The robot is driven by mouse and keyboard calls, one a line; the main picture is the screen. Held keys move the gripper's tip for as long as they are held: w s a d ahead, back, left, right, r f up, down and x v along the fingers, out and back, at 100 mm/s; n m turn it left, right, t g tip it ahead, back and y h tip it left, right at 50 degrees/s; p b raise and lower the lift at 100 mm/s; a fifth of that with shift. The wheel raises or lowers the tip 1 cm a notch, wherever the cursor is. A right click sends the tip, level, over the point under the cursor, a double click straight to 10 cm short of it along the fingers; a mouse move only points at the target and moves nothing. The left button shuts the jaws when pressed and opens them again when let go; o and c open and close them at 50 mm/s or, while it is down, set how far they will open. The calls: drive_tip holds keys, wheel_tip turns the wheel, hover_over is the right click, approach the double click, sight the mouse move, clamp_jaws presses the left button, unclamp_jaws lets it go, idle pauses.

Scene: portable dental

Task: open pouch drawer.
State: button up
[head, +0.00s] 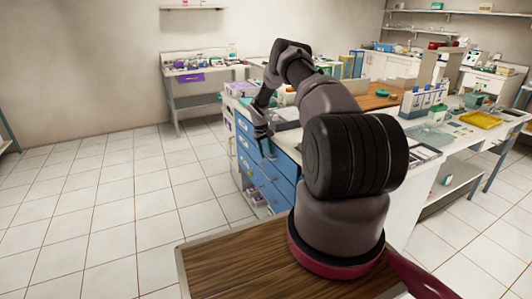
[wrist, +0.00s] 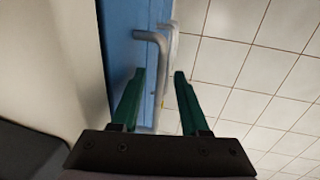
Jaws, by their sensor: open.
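A blue drawer unit (head: 272,184) stands under the worktop, with several blue fronts; which one is the pouch drawer I cannot tell. My gripper (head: 266,147) is beside the upper part of these fronts. In the wrist view a blue front (wrist: 119,42) fills a strip on the left, with a grey bar handle (wrist: 161,60) standing out from it. My gripper (wrist: 159,73) is open, its two green fingers on either side of the handle. Whether a finger touches the handle I cannot tell. The arm hides part of the unit in the head view.
The tiled floor (head: 130,190) left of the drawer unit is clear. A side table (head: 203,73) with a purple bin stands against the back wall. The worktop above the drawers carries trays and boxes, and a yellow tray (head: 480,120) lies at the right.

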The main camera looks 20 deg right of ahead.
clamp_jaws()
idle(1.4)
